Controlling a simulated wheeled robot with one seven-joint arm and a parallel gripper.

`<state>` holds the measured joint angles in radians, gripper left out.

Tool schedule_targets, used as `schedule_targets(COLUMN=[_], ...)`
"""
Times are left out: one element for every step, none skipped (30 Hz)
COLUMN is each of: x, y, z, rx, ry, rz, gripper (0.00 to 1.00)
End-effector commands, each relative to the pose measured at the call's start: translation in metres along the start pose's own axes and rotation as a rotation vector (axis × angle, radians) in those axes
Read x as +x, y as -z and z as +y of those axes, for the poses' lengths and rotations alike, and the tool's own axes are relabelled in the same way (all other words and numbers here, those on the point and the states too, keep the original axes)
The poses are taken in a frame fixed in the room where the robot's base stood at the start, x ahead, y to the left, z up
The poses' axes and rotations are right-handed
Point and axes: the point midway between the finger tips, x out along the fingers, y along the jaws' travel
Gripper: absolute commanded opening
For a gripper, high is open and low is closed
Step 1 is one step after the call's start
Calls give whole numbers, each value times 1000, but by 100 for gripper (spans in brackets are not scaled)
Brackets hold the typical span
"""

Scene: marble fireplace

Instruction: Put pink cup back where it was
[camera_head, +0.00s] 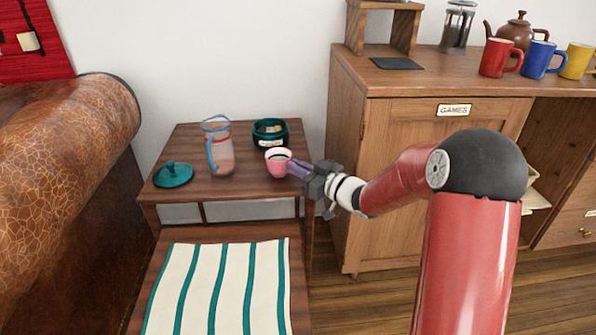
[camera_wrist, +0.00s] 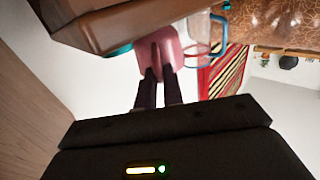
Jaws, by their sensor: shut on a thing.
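The pink cup (camera_head: 280,168) is at the front right part of the small dark wooden side table (camera_head: 190,143), with its white inside showing. My gripper (camera_head: 297,169) reaches in from the right and is shut on the cup's right side. In the wrist view the pink cup (camera_wrist: 160,45) is between the two dark fingertips of my gripper (camera_wrist: 158,72). I cannot tell whether the cup's base touches the table top.
A teal pot (camera_head: 270,134) stands just behind the cup, and a clear pitcher (camera_head: 220,150) with a blue handle stands to its left. A teal lid (camera_head: 173,175) lies at the table's left. A wooden cabinet (camera_head: 440,75) is at the right, and a striped cloth (camera_head: 219,290) lies in front.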

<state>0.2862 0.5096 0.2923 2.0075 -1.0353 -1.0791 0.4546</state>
Motion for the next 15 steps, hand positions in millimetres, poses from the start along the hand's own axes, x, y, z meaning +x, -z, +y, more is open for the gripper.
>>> schedule_targets(x=[0,0,0,0,0,0,0,0,0,0,0,0,0,0,0], y=[-5,-5,-5,-5,-4,-4,-4,-5,-5,-6,-8,-9,-9,-8,-8], z=[0,0,0,0,0,0,0,0,0,0,0,0,0,0,0], rx=[1,0,-1,-1,-2,-1,-1,-1,-1,-1,-1,-1,-1,-1,-1], ry=[0,0,0,0,0,0,0,0,0,0,0,0,0,0,0], rz=[1,2,2,2,2,2,2,2,2,2,2,2,1,1,1], gripper=[0,0,0,0,0,0,0,0,0,0,0,0,12,16,21])
